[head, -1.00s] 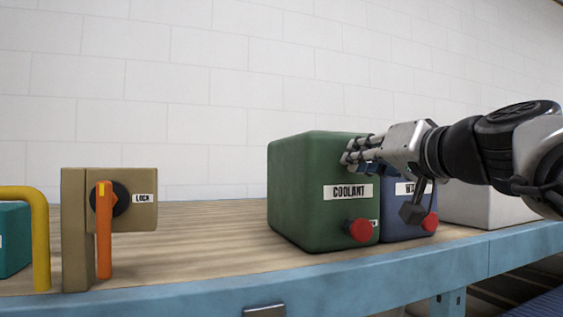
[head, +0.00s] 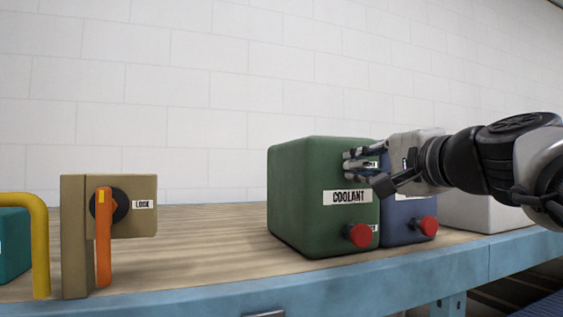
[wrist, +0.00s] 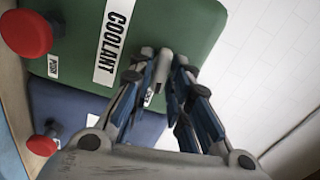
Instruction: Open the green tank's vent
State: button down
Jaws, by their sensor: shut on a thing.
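The green tank (head: 315,200), labelled COOLANT, stands upright on the bench with a red knob (head: 359,236) low on its front. It also fills the top of the wrist view (wrist: 185,22). My gripper (head: 368,169) is at the upper right of the green tank, in front of the gap beside the blue tank. In the wrist view my gripper (wrist: 173,60) has its fingertips close together at the green tank's edge.
The blue tank (head: 405,222) with its own red knob (head: 424,227) stands close on the right, partly behind my gripper. A pale box (head: 480,213) is farther right. At left are a tan LOCK panel (head: 75,240) with an orange handle (head: 104,250) and a yellow bar (head: 41,250).

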jog(key=shift+m, duration=0.7)
jog(key=c, duration=1.6)
grip_release()
jog(key=shift+c, duration=0.2)
